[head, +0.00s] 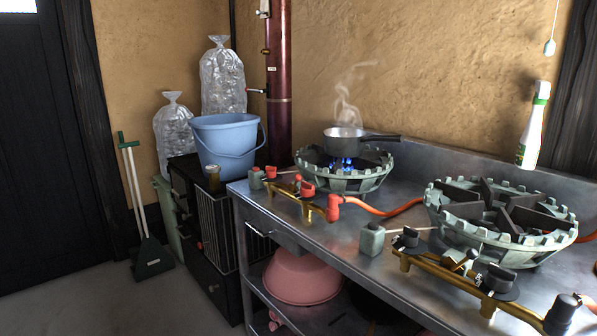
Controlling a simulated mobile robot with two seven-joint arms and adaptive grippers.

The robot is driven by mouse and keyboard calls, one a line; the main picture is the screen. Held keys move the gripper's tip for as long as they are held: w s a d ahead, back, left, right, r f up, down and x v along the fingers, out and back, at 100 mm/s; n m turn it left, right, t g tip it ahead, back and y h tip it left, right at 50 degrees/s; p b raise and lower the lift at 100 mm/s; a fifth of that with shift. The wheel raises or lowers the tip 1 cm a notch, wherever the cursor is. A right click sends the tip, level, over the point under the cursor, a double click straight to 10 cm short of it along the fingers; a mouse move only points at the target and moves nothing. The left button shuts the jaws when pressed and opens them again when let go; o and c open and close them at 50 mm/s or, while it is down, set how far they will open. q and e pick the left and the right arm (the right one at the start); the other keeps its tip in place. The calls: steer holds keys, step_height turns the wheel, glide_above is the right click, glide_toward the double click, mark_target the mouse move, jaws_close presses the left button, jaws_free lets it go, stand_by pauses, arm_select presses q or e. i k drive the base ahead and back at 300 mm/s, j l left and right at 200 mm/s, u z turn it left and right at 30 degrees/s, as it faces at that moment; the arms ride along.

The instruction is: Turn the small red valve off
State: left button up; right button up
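A brass gas pipe (290,195) runs along the front of the left burner on the steel counter. A small red valve knob (270,172) sits at its left end, beside a green block. A larger red knob (306,188) sits at the middle of the pipe. A red fitting (333,207) at the right end joins an orange hose. The left burner (365,175) burns with blue flames under a steaming grey pan (344,140). Neither of my grippers is in view.
A second, unlit burner (435,215) with a brass pipe and black knobs (410,237) stands at the right. A blue bucket (225,136) and a can (212,178) stand on a dark cabinet at left. A pink bowl (300,280) is on the lower shelf.

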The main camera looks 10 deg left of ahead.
mark_target(271, 170)
steer(key=j+z, duration=0.1)
steer(key=z, duration=1.05)
steer(key=j, duration=0.5)
steer(key=k+j, duration=0.1)
steer(key=j, duration=0.4)
steer(key=z, duration=0.05)
